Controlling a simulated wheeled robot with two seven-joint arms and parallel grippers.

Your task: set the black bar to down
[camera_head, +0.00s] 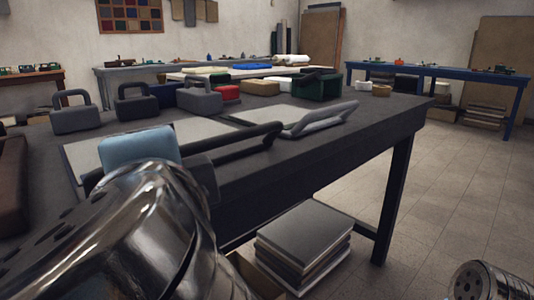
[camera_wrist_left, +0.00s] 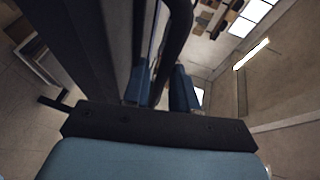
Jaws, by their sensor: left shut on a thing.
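The black bar (camera_head: 243,137) is a dark handle with a rounded end at the front edge of the dark workbench, beside a pale flat panel (camera_head: 90,152). It looks tilted, but its exact angle is hard to tell. My left gripper, with a light blue body (camera_head: 138,147), is at the bar's near left end; its fingers are hidden in the head view. In the left wrist view, its blue fingers (camera_wrist_left: 161,88) are shut on the black bar (camera_wrist_left: 177,35), a dark curved rod. My right gripper is out of view.
A grey bar (camera_head: 322,118) lies at a second pale panel to the right. Grey and dark handled blocks (camera_head: 73,114) stand behind on the bench (camera_head: 375,125). A brown block (camera_head: 12,185) is at left.

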